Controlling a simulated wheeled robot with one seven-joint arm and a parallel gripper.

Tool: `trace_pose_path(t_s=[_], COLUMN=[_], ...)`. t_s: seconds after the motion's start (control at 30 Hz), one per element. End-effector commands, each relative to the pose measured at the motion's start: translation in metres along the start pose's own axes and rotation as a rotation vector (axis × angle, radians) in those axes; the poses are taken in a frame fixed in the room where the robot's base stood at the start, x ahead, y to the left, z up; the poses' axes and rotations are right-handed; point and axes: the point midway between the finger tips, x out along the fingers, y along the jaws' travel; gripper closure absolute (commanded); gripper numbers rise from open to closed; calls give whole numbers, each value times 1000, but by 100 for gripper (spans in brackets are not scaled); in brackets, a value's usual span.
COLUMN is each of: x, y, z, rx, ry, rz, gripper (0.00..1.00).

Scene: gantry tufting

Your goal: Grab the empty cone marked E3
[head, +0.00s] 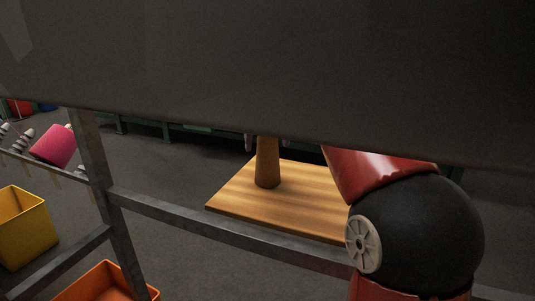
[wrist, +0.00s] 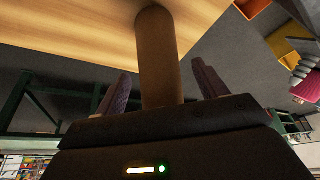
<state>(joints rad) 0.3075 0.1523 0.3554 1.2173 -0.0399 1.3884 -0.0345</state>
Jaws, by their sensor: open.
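A bare brown cone (head: 267,163) stands upright on a wooden board in the head view, its top hidden behind a dark panel. It also shows in the wrist view (wrist: 158,60), rising between the two fingers of my gripper (wrist: 166,92). The gripper is open, with one finger on each side of the cone and a visible gap on both sides. In the head view the gripper is mostly hidden behind the panel. I can read no E3 mark on the cone.
The wooden board (head: 235,195) lies behind a grey metal frame (head: 215,225). A dark panel (head: 270,80) fills the top of the head view. A yellow bin (head: 25,228) and an orange bin (head: 105,284) stand lower left.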

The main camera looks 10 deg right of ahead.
Motion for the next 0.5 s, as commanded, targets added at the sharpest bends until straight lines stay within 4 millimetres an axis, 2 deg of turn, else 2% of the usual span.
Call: trace_pose_path(t_s=[0.07, 0.4, 0.5], x=[0, 0, -1], y=[0, 0, 0], z=[0, 0, 0], rx=[0, 0, 0], ry=[0, 0, 0], rz=[0, 0, 0], gripper=[33, 77, 77])
